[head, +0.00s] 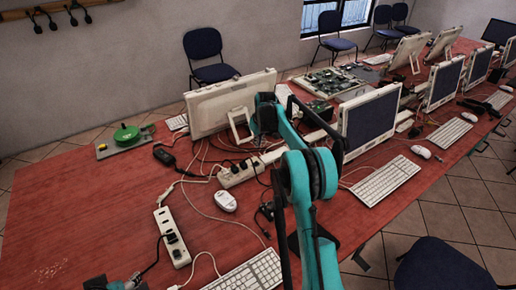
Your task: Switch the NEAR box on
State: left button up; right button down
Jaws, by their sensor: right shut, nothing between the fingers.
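The nearer box is a long white power strip (172,237) lying on the red table at the lower left. Dark plugs and a black cable sit at its near end. Its switch is too small to tell on from off. A second white power strip (240,173) lies farther back, with dark plugs in it. My teal right arm rises from the bottom centre and reaches over the table, right of both strips. My right gripper is shut and empty; its fingers are hard to make out against the arm and dark parts behind.
Loose cables run around both strips. A white mouse (225,201) lies between them and my right arm, and a keyboard (246,272) is at the front edge. Monitors (369,122) line the right side. A green round object (126,134) stands far left. The table's left part is mostly bare.

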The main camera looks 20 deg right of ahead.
jog(key=b, duration=0.4)
send_near(256, 162)
jog(key=x, duration=0.5)
jog(key=shift+w, duration=0.2)
jog(key=shift+d+f, duration=0.15)
jog(key=shift+f, duration=0.6)
